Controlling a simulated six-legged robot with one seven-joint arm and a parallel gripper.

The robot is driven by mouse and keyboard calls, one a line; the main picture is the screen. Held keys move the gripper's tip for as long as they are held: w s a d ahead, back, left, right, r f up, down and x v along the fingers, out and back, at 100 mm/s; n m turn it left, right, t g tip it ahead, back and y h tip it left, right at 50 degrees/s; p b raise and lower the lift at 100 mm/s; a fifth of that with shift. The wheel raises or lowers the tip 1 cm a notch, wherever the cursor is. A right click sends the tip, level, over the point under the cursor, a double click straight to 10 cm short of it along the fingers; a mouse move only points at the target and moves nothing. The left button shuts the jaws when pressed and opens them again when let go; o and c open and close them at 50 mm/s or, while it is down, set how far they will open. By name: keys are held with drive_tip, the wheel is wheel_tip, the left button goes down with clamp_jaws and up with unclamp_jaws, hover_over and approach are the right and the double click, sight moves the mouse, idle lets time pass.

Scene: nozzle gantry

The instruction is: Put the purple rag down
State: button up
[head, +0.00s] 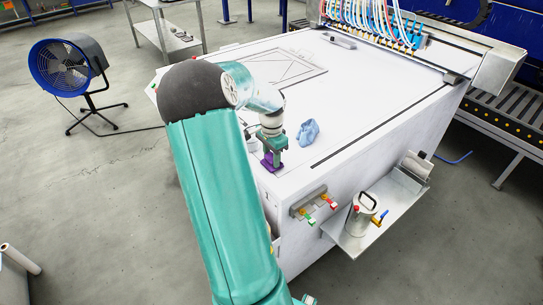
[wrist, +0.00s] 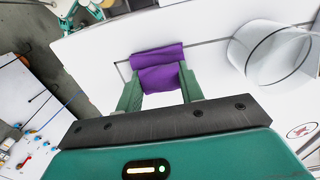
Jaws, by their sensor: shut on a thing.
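The purple rag (head: 269,163) is at my gripper's tip, over the near corner of the white table (head: 345,140). In the wrist view the folded rag (wrist: 160,62) sits between the two green fingers of my gripper (wrist: 158,82), which is shut on it. The rag is low, close to the table top; I cannot tell whether it touches the surface. A crumpled blue rag (head: 308,132) lies on the table to the right of my gripper. My arm hides part of the table's left side.
A clear cylindrical container (wrist: 272,52) is right of the rag in the wrist view. A metal side shelf (head: 372,228) holds a steel can (head: 362,215). Colored hoses (head: 370,18) and the gantry (head: 460,62) span the back. A blue fan (head: 66,68) stands left. The table's middle is clear.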

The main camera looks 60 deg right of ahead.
drive_tip(key=shift+f, duration=0.1)
drive_tip(key=o, duration=1)
drive_tip(key=shift+o, duration=0.2)
